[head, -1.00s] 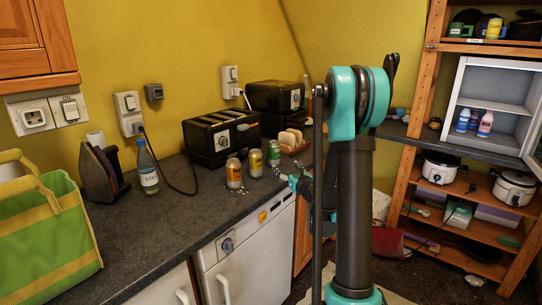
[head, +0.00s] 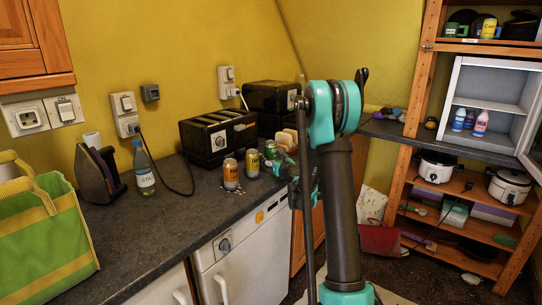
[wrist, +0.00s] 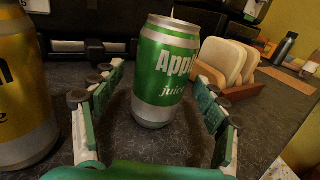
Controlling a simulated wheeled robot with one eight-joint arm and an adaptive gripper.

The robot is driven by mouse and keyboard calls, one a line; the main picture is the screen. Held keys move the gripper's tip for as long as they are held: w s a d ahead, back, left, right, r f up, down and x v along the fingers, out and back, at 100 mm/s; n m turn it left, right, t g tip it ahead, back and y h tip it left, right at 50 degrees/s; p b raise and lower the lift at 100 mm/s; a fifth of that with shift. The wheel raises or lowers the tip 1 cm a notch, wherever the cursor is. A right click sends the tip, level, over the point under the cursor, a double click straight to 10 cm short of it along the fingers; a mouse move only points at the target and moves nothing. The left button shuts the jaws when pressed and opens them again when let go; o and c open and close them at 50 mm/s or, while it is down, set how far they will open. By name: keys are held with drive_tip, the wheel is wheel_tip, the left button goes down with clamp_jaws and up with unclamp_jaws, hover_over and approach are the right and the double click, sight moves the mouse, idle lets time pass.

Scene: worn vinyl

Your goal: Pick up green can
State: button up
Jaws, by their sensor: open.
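In the wrist view the green can (wrist: 166,75) is in the middle, upright, between the two fingers of my gripper (wrist: 160,95). The fingers are open, with a gap visible on each side of the can's lower part. In the head view my gripper (head: 284,168) is close to the can on its near right side, and partly hidden by my arm.
A yellow can (wrist: 22,90) stands close left of my gripper. An orange can (head: 231,174) stands farther left. A toaster (head: 218,137) is behind them. Bread slices in a wooden holder (wrist: 226,88) stand right of the green can. A water bottle (head: 144,168) is farther left.

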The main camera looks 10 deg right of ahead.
drive_tip(key=shift+w+a, duration=0.15)
drive_tip(key=shift+w, duration=0.35)
drive_tip(key=shift+c, duration=0.6)
drive_tip(key=c, duration=1.4)
drive_tip(key=shift+r, duration=0.2)
